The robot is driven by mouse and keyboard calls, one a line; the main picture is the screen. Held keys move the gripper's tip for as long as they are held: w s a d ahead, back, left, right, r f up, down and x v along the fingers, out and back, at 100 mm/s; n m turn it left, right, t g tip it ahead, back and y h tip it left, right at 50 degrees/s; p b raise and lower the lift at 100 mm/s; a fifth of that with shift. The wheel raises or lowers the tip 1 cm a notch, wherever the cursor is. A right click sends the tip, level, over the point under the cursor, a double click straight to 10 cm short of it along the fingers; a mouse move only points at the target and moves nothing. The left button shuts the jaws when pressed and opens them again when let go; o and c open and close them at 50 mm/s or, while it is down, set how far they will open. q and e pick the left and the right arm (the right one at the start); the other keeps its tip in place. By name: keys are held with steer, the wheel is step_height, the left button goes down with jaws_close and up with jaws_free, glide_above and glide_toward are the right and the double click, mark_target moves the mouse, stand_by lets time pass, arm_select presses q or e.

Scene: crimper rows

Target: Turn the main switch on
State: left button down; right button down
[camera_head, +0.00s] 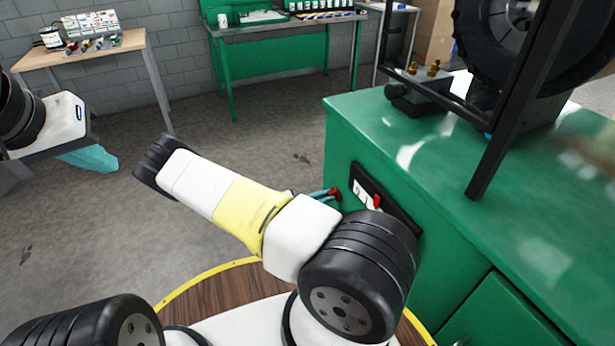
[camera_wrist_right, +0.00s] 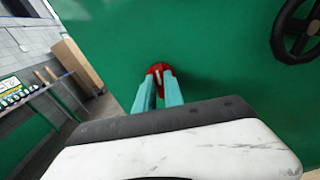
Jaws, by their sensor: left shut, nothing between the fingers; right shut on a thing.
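The main switch appears as a round red knob (camera_wrist_right: 154,69) on the green cabinet wall in the right wrist view. It has a pale bar across its face, and the fingers hide part of it. The arm hides much of that gripper in the head view. My left gripper (camera_head: 91,158) is shut and empty at the far left, away from the cabinet.
The green cabinet (camera_head: 450,210) carries a black-framed machine (camera_head: 520,100). A dark panel with a red part (camera_head: 377,202) is beside the knob. A dark handwheel (camera_wrist_right: 298,27) is at the wrist view's upper right. A wooden table (camera_head: 80,50) and green bench (camera_head: 285,30) stand behind.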

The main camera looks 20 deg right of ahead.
steer(key=shift+s+f+m, duration=0.1)
steer(key=shift+f+m, duration=0.05)
steer(key=shift+m, duration=3.75)
steer(key=shift+s+f+m, duration=0.1)
steer(key=shift+m, duration=3.8)
steer(key=c, duration=1.4)
jaws_free()
steer(key=shift+c, duration=0.2)
steer(key=a, duration=0.8)
steer(key=shift+s, duration=0.3)
